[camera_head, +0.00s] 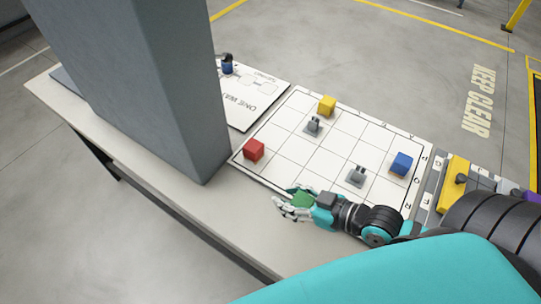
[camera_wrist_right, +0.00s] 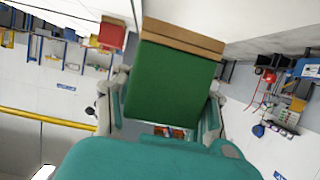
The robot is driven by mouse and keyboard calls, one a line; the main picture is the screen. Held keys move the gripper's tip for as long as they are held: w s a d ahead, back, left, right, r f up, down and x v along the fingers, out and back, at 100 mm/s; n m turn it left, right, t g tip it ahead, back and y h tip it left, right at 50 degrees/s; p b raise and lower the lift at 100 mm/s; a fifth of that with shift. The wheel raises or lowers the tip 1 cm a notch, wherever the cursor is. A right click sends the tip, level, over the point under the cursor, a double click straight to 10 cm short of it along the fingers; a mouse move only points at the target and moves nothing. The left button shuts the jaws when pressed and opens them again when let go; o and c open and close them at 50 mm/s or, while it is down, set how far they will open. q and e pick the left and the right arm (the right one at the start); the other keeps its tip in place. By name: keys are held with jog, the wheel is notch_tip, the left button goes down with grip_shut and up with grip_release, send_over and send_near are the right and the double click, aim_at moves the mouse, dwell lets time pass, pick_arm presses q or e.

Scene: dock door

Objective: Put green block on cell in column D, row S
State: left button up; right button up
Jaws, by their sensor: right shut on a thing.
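The green block (camera_head: 303,199) is held in my right gripper (camera_head: 296,203) at the near edge of the white grid board (camera_head: 325,160) in the head view. The gripper is shut on it. The wrist view shows the green block (camera_wrist_right: 170,85) between the fingers, with a tan band along one edge. A red block (camera_head: 253,150), a yellow block (camera_head: 327,105) and a blue block (camera_head: 401,163) stand on the board. The letters along the board's edges are too small to read surely, so I cannot tell column D or row S. My left gripper is not in view.
A tall grey pillar (camera_head: 150,90) stands on the table, left of the board. Two grey fixtures (camera_head: 314,125) (camera_head: 357,175) stand on the grid. A "ONE WAY" sheet (camera_head: 250,95) lies behind, with a dark-blue object (camera_head: 227,66). A yellow piece (camera_head: 453,180) lies at right.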

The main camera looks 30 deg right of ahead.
jog(key=w, duration=0.3)
jog(key=shift+d, duration=0.4)
jog(key=w, duration=0.4)
jog(key=shift+w+d+f+p, duration=0.2)
jog(key=shift+d+p, duration=0.1)
jog(key=shift+d, duration=0.1)
jog(key=w, duration=0.5)
jog(key=w+d+f, duration=0.1)
jog(key=w, duration=0.1)
jog(key=shift+w+d, duration=0.1)
jog(key=shift+w, duration=0.1)
notch_tip(320, 180, down, 3)
jog(key=shift+r, duration=0.1)
jog(key=shift+f, duration=0.35)
pick_arm(q)
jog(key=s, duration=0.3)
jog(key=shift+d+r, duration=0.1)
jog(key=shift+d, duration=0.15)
jog(key=shift+b, duration=0.3)
pick_arm(e)
jog(key=shift+f, duration=0.1)
jog(key=o, duration=1.2)
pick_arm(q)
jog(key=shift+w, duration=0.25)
pick_arm(e)
jog(key=shift+o, duration=0.4)
